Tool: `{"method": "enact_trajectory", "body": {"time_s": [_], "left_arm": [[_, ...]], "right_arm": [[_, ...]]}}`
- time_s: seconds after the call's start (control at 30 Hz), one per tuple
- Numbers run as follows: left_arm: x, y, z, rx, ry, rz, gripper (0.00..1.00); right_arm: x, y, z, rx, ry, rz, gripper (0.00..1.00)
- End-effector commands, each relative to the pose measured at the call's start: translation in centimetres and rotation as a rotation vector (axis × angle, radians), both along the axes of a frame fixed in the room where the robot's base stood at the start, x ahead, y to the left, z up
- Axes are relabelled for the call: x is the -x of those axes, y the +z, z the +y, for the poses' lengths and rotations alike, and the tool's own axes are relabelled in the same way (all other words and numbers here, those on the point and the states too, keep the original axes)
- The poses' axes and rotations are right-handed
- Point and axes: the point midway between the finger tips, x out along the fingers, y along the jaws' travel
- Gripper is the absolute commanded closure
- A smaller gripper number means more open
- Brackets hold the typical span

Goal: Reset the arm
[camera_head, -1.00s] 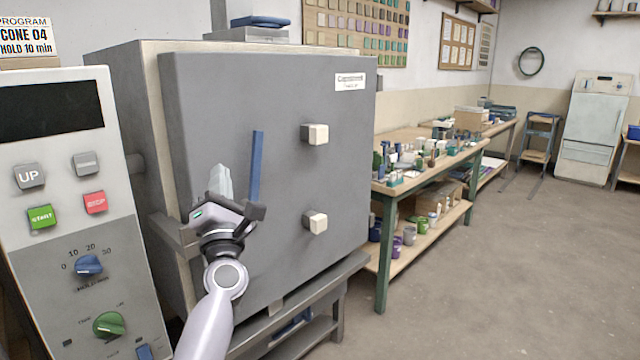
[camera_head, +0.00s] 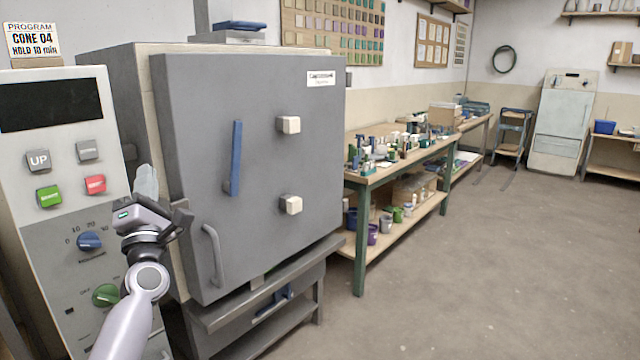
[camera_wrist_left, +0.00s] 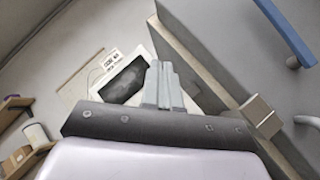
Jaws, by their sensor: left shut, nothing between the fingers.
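My left gripper (camera_head: 147,182) is shut and empty. In the head view it stands upright in front of the gap between the control panel and the grey kiln (camera_head: 258,170), near the left edge of the kiln door. Its closed fingers also show in the left wrist view (camera_wrist_left: 164,85), pointing toward the control panel display. The kiln door looks closed, with a blue handle (camera_head: 236,158) and a grey curved handle (camera_head: 214,255) on its front. My right gripper is in neither view.
The control panel (camera_head: 62,200) with buttons and knobs stands close on the left. A green-legged workbench (camera_head: 359,250) with pots and tools stands right of the kiln. The floor (camera_head: 480,270) on the right is clear.

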Motion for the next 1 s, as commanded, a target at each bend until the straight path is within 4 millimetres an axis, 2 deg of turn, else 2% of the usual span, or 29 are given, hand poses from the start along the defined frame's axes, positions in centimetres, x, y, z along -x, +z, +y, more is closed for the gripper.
{"method": "enact_trajectory", "body": {"time_s": [0.03, 0.2, 0.3, 0.5, 0.6, 0.67, 0.77, 0.87, 1.0], "left_arm": [[0.3, 0.5, 2.5, -0.053, 0.041, -0.002, 1.00], [1.8, 2.3, 9.6, -0.208, 0.161, -0.001, 1.00], [2.8, 3.7, 13.0, -0.287, 0.221, -0.001, 1.00], [5.2, 6.7, 18.5, -0.425, 0.329, -0.001, 1.00], [4.5, 1.6, 15.9, -0.560, 0.315, 0.111, 1.00], [4.5, -0.9, 14.7, -0.650, 0.313, 0.169, 1.00], [4.8, -5.8, 12.6, -0.812, 0.303, 0.274, 1.00], [5.9, -11.4, 10.2, -0.999, 0.280, 0.382, 1.00], [8.7, -19.8, 7.1, -1.288, 0.227, 0.525, 1.00]], "right_arm": [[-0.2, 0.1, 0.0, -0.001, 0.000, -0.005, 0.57], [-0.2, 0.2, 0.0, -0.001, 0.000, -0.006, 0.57], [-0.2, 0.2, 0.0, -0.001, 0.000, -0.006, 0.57], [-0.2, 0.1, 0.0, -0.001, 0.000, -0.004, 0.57], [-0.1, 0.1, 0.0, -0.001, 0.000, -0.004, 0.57], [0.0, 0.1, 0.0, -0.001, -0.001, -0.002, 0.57], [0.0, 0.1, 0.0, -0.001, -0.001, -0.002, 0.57], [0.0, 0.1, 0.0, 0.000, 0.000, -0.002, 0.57], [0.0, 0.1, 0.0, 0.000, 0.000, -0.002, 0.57]]}}
